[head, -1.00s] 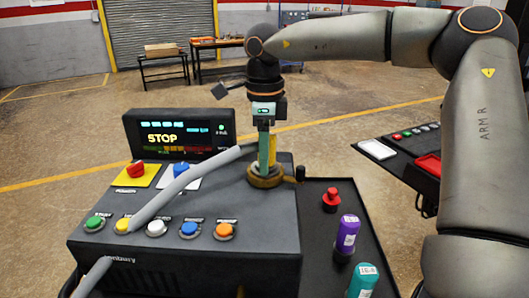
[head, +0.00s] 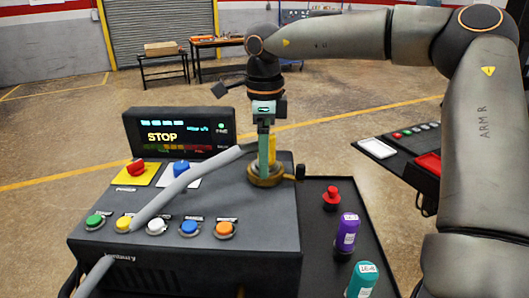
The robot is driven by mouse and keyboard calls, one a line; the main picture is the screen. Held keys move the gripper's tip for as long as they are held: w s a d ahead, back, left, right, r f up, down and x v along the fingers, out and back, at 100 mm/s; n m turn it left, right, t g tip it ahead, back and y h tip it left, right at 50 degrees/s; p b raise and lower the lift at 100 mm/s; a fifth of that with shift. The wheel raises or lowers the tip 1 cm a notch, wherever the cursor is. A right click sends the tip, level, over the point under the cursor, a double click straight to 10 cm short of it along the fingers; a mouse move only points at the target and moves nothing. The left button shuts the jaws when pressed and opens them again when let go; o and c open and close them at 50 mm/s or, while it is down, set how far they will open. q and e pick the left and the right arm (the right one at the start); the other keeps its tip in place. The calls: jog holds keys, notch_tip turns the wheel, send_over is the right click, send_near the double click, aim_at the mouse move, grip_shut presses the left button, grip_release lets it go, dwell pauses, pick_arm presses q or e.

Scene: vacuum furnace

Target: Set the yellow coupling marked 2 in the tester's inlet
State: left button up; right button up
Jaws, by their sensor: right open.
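The tester (head: 270,225) is a dark console with a lit screen reading STOP. Its inlet is a brass-coloured ring (head: 266,178) on the top at the right. The yellow coupling (head: 272,150) stands upright at the ring, partly hidden behind my right gripper's finger; its mark is not readable and I cannot tell how deep it sits. My right gripper (head: 264,155) points straight down over the ring, open, with its greenish finger beside the coupling. My left gripper is not in view.
A dark side tray (head: 322,240) holds a red-topped piece (head: 331,198), a purple coupling (head: 346,235) and a teal coupling (head: 361,278). Coloured buttons line the console front. A small black knob (head: 300,172) is right of the ring.

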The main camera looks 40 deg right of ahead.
notch_tip(320, 180, up, 13)
jog(key=shift+f, duration=0.2)
dwell(0.6)
